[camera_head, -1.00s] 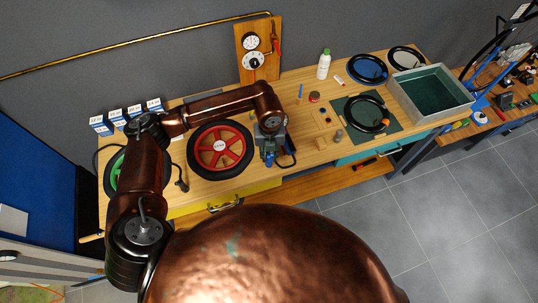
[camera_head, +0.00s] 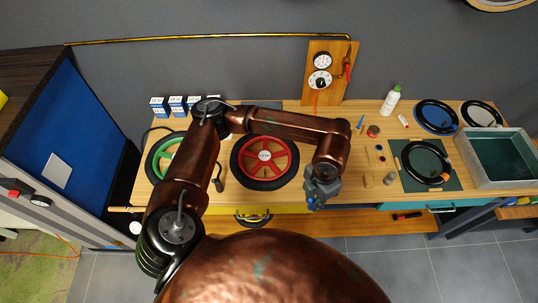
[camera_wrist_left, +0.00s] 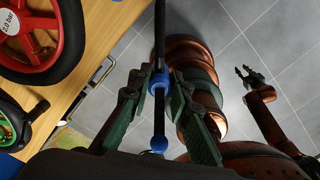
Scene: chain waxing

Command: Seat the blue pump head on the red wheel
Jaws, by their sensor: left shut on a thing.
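The red wheel (camera_head: 265,160) lies flat on the workbench, black tyre around red spokes and a white hub. Part of it shows at upper left in the left wrist view (camera_wrist_left: 42,22), its hub label reading 2.0 bar. My left gripper (camera_head: 315,199) is to the right of the wheel, over the bench's front edge. It is shut on the blue pump head (camera_wrist_left: 158,84), and a dark rod or hose runs through the grip. The head is apart from the wheel. My right gripper (camera_wrist_left: 244,74) is empty, low over the floor, its fingers spread; it is not visible in the head view.
A green wheel (camera_head: 158,166) lies left of the red one. A gauge board (camera_head: 329,73) stands at the back. A dark green mat (camera_head: 448,180) with a black ring and a grey tub (camera_head: 497,157) are to the right. Small parts lie between gripper and mat.

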